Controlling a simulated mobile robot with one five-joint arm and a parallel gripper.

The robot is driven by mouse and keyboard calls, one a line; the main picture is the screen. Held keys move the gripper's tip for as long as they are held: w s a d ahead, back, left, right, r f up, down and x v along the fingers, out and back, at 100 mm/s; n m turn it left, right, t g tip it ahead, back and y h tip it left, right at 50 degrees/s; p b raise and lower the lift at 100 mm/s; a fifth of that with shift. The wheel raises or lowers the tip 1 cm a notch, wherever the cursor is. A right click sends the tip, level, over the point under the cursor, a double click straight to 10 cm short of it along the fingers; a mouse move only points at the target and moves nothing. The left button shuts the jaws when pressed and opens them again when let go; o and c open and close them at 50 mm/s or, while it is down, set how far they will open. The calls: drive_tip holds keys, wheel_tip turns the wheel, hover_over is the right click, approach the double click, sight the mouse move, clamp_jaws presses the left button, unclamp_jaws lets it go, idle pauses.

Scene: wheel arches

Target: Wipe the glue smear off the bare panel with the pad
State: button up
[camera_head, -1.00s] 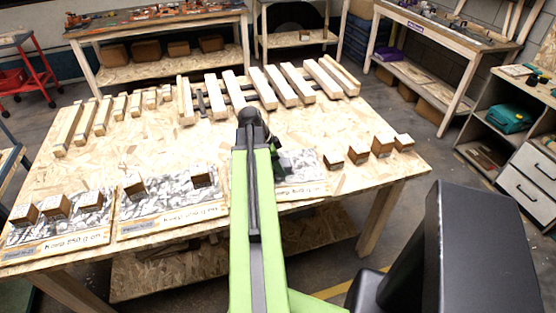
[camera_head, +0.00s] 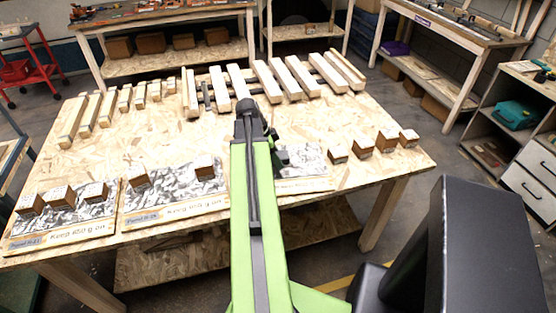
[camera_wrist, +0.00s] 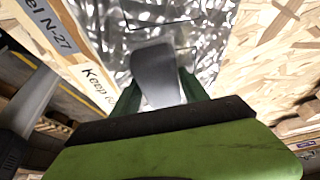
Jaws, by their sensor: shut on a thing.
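The bare panel (camera_head: 308,160) lies at the table's near edge, right of my arm, with a crinkled silver face and no blocks on it. It fills the middle of the wrist view (camera_wrist: 215,45), with its label strip at the left reading N-27. My gripper (camera_wrist: 158,92) is above this panel, its dark green fingers shut on a smooth grey piece, seemingly the pad (camera_wrist: 153,68). I cannot tell whether the pad touches the panel. A thin dark outline shows beyond the pad; I cannot make out a glue smear for certain. In the head view my arm hides most of the gripper.
Two silver panels (camera_head: 165,205) (camera_head: 85,226) with wooden blocks on them lie to the left. Several loose blocks (camera_head: 362,145) stand right of the bare panel. Rows of wooden bars (camera_head: 270,82) lie along the back. The table middle (camera_head: 160,135) is clear.

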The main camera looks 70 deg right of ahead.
drive_tip(key=shift+w+d, duration=0.45)
drive_tip(key=shift+d, duration=0.35)
drive_tip(key=shift+w+d, duration=0.45)
drive_tip(key=shift+d, duration=0.3)
drive_tip(key=shift+w+d, duration=0.45)
drive_tip(key=shift+d, duration=0.35)
drive_tip(key=shift+w+a, duration=0.3)
drive_tip(key=shift+w, duration=0.2)
drive_tip(key=shift+w+a, duration=0.25)
drive_tip(key=shift+w, duration=0.25)
drive_tip(key=shift+s+a+f, duration=0.1)
drive_tip(key=shift+s+a, duration=0.45)
drive_tip(key=shift+a, duration=0.35)
drive_tip(key=shift+s+a, duration=0.55)
drive_tip(key=shift+a, duration=0.3)
drive_tip(key=shift+s+a, duration=0.45)
drive_tip(key=shift+a, duration=0.35)
drive_tip(key=shift+s+a, duration=0.45)
drive_tip(key=shift+a, duration=0.3)
wheel_tip(320, 180, up, 6)
drive_tip(key=p, duration=0.6)
drive_tip(key=shift+d, duration=0.1)
